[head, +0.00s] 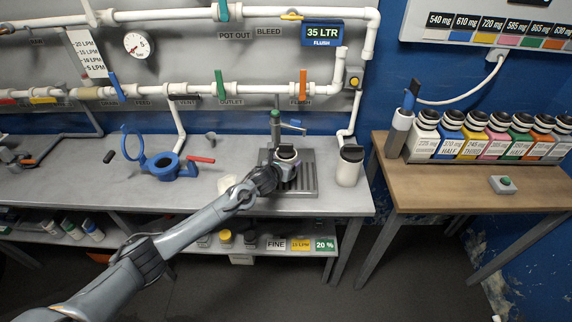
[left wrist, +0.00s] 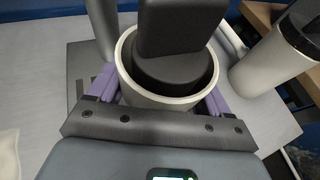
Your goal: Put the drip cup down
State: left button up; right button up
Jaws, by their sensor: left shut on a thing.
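My left gripper (head: 268,176) reaches over the grey bench to the ribbed metal drip tray (head: 306,178). Its purple fingers are shut on a pale, round drip cup (left wrist: 150,98), one finger on each side of its wall. The cup looks upright, and its inside is dark. The cup also shows just beyond the gripper in the head view (head: 287,153), over the tray and below the green-topped tap (head: 275,122). A dark block covers part of the cup's mouth in the left wrist view. I cannot tell whether the cup's base touches the tray. My right gripper is out of view.
A white jar with a black lid (head: 348,168) stands close to the right of the tray. A small white object (head: 227,184) lies left of my gripper. A blue clamp-like device (head: 166,164) with a red handle is farther left. Pipes and valves run behind.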

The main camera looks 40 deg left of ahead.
pick_arm(q)
jog(key=shift+f, duration=0.25)
jog(key=shift+f, duration=0.1)
jog(key=o, duration=1)
jog(key=shift+f, duration=0.1)
